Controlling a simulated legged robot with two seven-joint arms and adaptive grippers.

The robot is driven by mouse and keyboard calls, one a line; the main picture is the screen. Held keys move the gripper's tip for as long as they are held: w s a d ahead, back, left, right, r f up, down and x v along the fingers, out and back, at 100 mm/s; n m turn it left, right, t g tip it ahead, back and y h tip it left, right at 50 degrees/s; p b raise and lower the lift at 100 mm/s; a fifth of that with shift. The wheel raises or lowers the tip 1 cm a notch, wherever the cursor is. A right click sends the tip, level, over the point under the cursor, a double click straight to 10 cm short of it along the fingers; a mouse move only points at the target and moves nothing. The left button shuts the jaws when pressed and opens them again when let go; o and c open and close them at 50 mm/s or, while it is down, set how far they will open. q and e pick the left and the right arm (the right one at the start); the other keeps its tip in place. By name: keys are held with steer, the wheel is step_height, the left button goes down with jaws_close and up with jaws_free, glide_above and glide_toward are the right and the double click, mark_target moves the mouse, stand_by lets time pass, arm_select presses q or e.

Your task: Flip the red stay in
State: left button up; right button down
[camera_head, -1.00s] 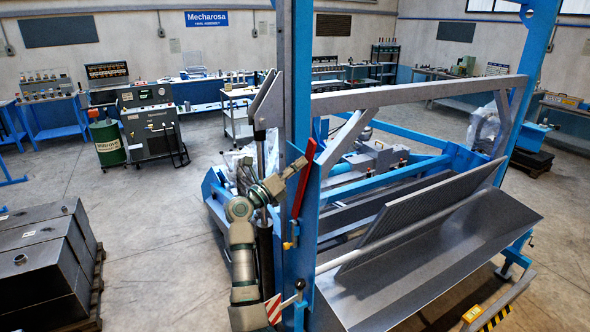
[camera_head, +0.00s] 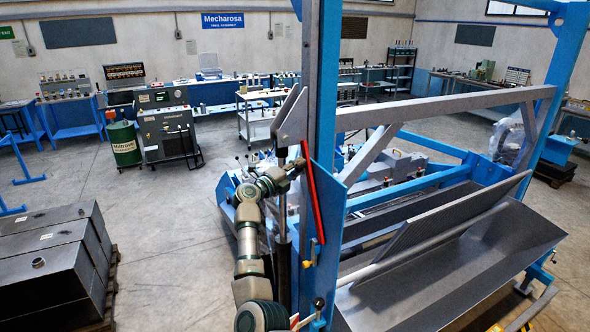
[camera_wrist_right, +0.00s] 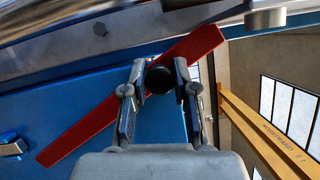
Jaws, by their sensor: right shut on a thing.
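The red stay (camera_head: 313,195) is a long flat bar on the blue upright of the frame (camera_head: 323,90). It leans with its upper end to the left and its lower end to the right. My right gripper (camera_head: 298,167) is at its upper part. In the right wrist view, the two fingers (camera_wrist_right: 160,72) close on a round black knob (camera_wrist_right: 159,80) in front of the red stay (camera_wrist_right: 85,128). The bar runs diagonally behind the fingers, which hide part of its middle. My left gripper is not in view.
A grey tilted sieve panel (camera_head: 440,225) and a metal trough (camera_head: 450,270) lie right of the upright. A grey crossbar (camera_head: 440,108) spans above. Dark metal boxes (camera_head: 50,260) stand at lower left. The floor between them and the frame is clear.

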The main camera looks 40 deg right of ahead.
steer(key=shift+w, duration=0.1)
stand_by(0.5)
steer(key=c, duration=1.1)
jaws_free()
steer(key=shift+f, duration=0.1)
steer(key=shift+o, duration=1.1)
steer(key=shift+w+d+n, duration=0.1)
steer(key=shift+w+n, duration=0.05)
steer(key=shift+n, duration=0.15)
steer(key=shift+w+d+f, duration=0.15)
steer(key=shift+f, duration=0.05)
steer(key=shift+a, duration=0.2)
steer(key=s+a, duration=0.1)
steer(key=a, duration=1)
steer(key=shift+s+a+f, duration=0.3)
steer(key=shift+s+f, duration=0.05)
steer(key=shift+s, duration=0.05)
steer(key=shift+d+f, duration=0.1)
steer(key=shift+d, duration=0.2)
